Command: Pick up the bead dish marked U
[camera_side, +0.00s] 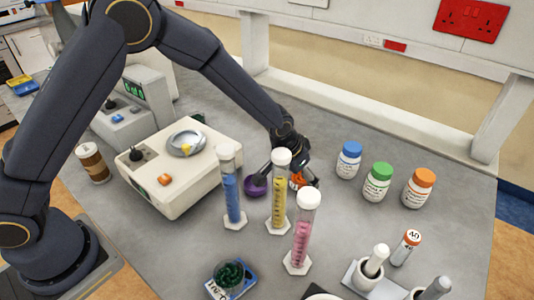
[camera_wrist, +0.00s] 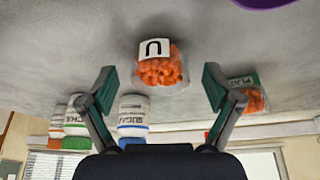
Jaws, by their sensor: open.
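The bead dish marked U (camera_wrist: 160,68) is a small clear dish of orange beads with a white label bearing a black U. In the wrist view it lies between my gripper's (camera_wrist: 160,77) two spread fingertips, apart from both as far as I can tell. In the side view my gripper (camera_side: 290,178) is low over the bench behind the cylinders. Orange beads (camera_side: 297,181) show there between the fingers, partly hidden by the gripper and the yellow cylinder. The gripper is open and holds nothing.
Another orange-bead dish with a green-edged label (camera_wrist: 248,95) lies just right of the right finger. A purple bowl (camera_side: 255,187) is close left. Blue (camera_side: 232,197), yellow (camera_side: 279,203) and pink (camera_side: 301,240) cylinders stand in front. Capped bottles (camera_side: 377,182) stand to the right.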

